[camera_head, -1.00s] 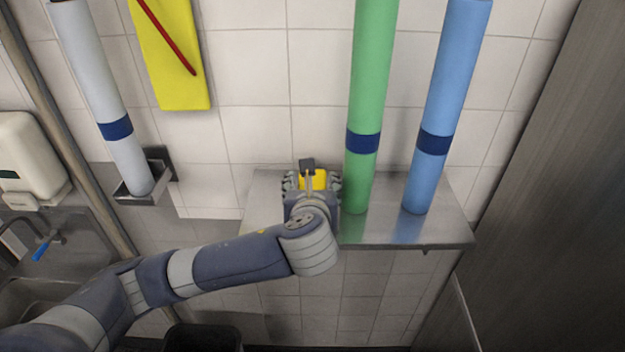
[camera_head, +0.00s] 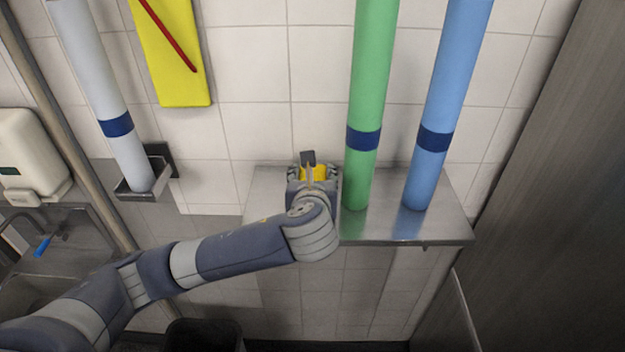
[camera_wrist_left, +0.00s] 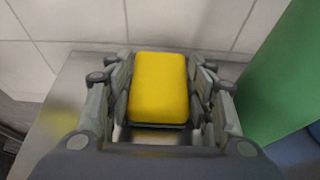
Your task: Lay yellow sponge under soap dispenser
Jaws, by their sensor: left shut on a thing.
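The yellow sponge (camera_wrist_left: 160,87) sits between the fingers of my left gripper (camera_wrist_left: 160,100) in the left wrist view, with a finger against each side. In the head view a small part of the sponge (camera_head: 313,173) shows between the fingers of my left gripper (camera_head: 313,175), over the metal shelf (camera_head: 270,215) and left of the green roll. Whether the sponge touches the shelf cannot be told. A white wall-mounted dispenser (camera_head: 28,150), which looks like the soap dispenser, is at the far left above the sink area. My right gripper is not in view.
A green roll (camera_head: 368,100) and a blue roll (camera_head: 450,100) stand upright on the shelf. A white roll (camera_head: 100,90) stands in a wall holder (camera_head: 150,180) between gripper and dispenser. A pipe (camera_head: 75,160) runs beside the dispenser. A dark bin (camera_head: 203,335) is below.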

